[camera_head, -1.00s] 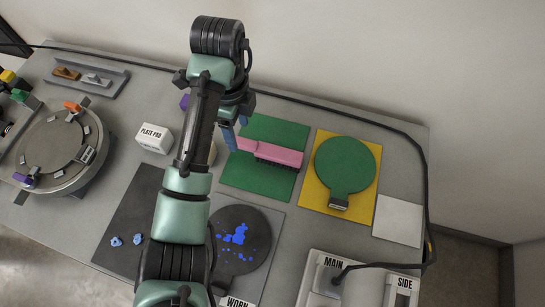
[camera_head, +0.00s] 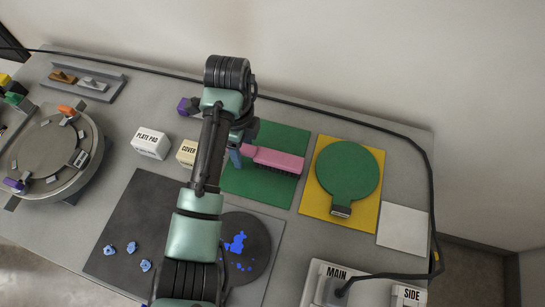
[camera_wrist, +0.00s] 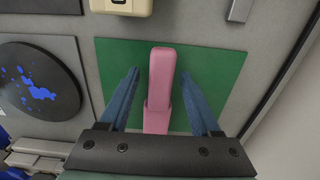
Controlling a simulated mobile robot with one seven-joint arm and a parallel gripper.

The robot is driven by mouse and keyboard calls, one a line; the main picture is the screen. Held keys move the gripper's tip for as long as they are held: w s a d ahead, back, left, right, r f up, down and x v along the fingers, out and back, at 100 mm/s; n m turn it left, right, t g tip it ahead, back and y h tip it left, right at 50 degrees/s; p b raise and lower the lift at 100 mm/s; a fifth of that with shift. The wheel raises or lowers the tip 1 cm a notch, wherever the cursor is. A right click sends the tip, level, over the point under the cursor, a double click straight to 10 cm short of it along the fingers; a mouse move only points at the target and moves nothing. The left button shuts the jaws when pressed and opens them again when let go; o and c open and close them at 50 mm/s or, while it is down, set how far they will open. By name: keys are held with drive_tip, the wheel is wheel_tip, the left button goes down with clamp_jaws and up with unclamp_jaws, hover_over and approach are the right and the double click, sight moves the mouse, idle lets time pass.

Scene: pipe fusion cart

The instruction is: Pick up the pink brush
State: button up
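The pink brush (camera_head: 274,159) lies on the green mat (camera_head: 262,191) in the head view, its handle end at the left, by my gripper (camera_head: 236,157). In the wrist view the pink brush (camera_wrist: 160,95) runs lengthwise between the two blue fingers of my gripper (camera_wrist: 160,72). The fingers are spread, with green mat showing on both sides of the brush, so they do not grip it. I cannot tell exactly how far the fingertips are above the mat. The arm hides part of the mat's left side.
A yellow mat (camera_head: 311,205) with a green round paddle (camera_head: 346,170) lies right of the brush. COVER (camera_head: 187,152) and PLATE PAD (camera_head: 150,143) boxes stand left. A dark disc with blue flecks (camera_head: 245,255) lies in front. A black cable (camera_head: 330,114) runs behind.

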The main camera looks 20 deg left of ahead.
clamp_jaws()
